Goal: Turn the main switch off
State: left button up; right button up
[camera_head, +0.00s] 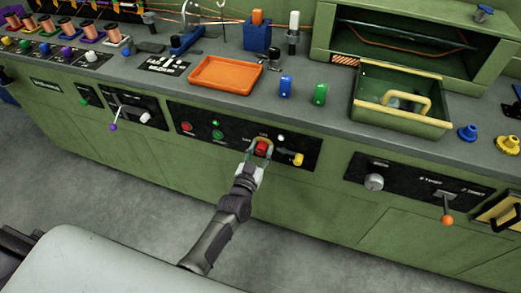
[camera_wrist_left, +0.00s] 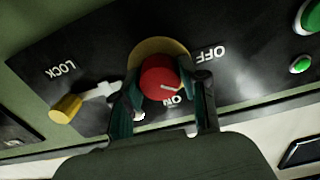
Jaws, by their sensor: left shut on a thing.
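The main switch is a red round knob (camera_head: 263,148) on a yellow plate, set in a black panel on the green bench front. In the left wrist view the red knob (camera_wrist_left: 158,76) has a pale line on its face, pointing toward the lower right. My right gripper is not in view.
The yellow lock lever (camera_head: 297,159) is close right of the knob. Green buttons and a red lamp (camera_head: 186,127) are on the same panel. Above, the bench top holds an orange tray (camera_head: 226,73), a blue block and a green block. A grey-knob panel (camera_head: 374,182) is further right.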

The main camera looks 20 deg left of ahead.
pick_arm(q)
jog(key=n, duration=0.3)
jog(key=shift+n, duration=0.3)
jog(key=shift+f+n, duration=0.1)
jog(key=shift+n, duration=1.6)
jog(key=o, duration=1.1)
jog(key=shift+o, duration=0.2)
jog(key=s, duration=1.2)
jog(key=shift+a, duration=0.2)
